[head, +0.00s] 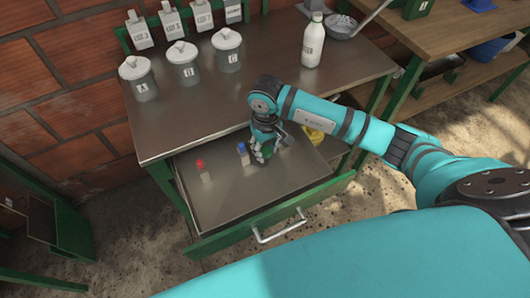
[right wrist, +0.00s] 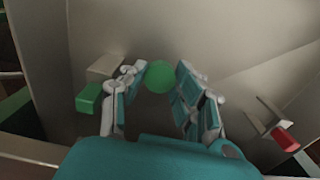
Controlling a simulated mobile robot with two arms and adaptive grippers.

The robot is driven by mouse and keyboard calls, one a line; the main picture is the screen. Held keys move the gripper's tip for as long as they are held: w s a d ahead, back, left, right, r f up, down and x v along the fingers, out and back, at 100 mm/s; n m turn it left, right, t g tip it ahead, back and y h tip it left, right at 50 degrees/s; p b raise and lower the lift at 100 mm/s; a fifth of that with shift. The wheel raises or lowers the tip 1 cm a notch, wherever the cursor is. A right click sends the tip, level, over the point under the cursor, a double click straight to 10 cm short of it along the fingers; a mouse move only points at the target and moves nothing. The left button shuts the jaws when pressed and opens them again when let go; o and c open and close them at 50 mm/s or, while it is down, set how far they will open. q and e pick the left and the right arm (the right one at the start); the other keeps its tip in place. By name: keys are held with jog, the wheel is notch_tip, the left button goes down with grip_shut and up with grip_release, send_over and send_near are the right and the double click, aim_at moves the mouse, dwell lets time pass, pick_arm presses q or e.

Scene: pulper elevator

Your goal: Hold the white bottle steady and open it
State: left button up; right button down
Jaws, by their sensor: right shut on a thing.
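The white bottle (head: 313,42) stands upright on the metal table, with a pale top and a label on its front. It is apart from both grippers. My right gripper (head: 264,149) is low over the open drawer (head: 215,200), below and left of the bottle. It is shut on a green round thing (right wrist: 158,77), which shows between its fingertips in the right wrist view. The fingers hide part of that thing in the head view. My left gripper is not in view.
A green-and-pale piece (right wrist: 90,97) is left of the fingers. Lidded grey jars (head: 183,66) stand at the table's back left. A metal pan (head: 341,26) is beside the bottle.

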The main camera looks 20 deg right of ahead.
aim_at(267, 161)
notch_tip(267, 161, down, 3)
jog(key=shift+r, duration=0.2)
jog(key=shift+s+f+b, duration=0.25)
jog(key=shift+f+b, duration=0.45)
jog(key=shift+b, duration=0.1)
jog(key=shift+s, duration=0.1)
jog(key=c, duration=1.3)
grip_release()
jog(key=o, duration=0.3)
jog(key=shift+f, duration=0.15)
